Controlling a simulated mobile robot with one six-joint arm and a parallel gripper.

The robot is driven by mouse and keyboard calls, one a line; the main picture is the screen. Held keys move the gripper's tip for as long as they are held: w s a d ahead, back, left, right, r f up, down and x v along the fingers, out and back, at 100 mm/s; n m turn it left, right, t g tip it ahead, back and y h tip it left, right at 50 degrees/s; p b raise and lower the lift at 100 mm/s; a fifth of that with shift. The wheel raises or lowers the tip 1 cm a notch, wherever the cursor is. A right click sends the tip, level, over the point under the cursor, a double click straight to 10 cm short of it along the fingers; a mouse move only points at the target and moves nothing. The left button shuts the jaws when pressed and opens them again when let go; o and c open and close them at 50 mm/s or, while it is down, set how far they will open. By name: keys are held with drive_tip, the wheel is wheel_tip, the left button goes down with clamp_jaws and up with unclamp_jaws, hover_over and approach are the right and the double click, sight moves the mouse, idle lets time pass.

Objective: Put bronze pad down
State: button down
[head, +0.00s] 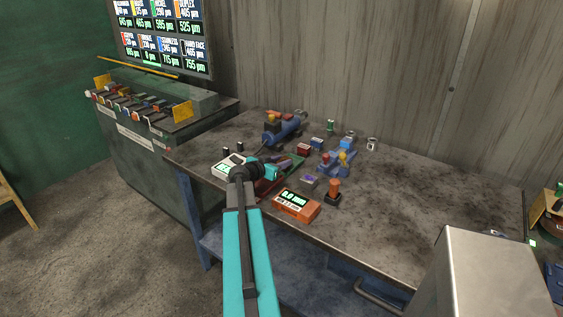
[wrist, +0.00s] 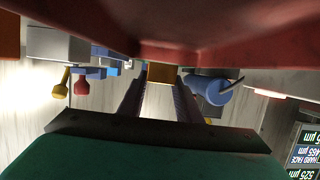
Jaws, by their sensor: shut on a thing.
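My gripper (head: 287,165) is low over the near left part of the workbench. In the wrist view, its two dark fingers (wrist: 159,82) reach forward and are shut on a small tan-orange block, which I take to be the bronze pad (wrist: 163,75). A large dark red part (wrist: 210,25) fills the top of the wrist view, very close to the camera, and hides much of what lies beyond. In the head view, a dark red piece (head: 268,187) shows beside my gripper. The pad is not clear in the head view, and I cannot tell whether it touches anything.
A blue tool (head: 287,128) lies behind my gripper. A white meter (head: 225,164) is left of it, an orange display box (head: 297,205) in front, and an orange-topped stick (head: 334,190) to the right. A rack (head: 140,110) stands left. The bench (head: 420,195) is clear at right.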

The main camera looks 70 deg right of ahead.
drive_tip(key=c, duration=1.3)
unclamp_jaws()
drive_tip(key=shift+r, duration=0.1)
drive_tip(key=shift+w+a+r+b, duration=0.1)
drive_tip(key=shift+a+b, duration=0.2)
drive_tip(key=shift+a, duration=0.45)
drive_tip(key=b+v, duration=0.2)
drive_tip(key=v, duration=0.8)
drive_tip(key=shift+a+r+b, duration=0.2)
drive_tip(key=shift+b, duration=0.2)
drive_tip(key=shift+w, duration=0.1)
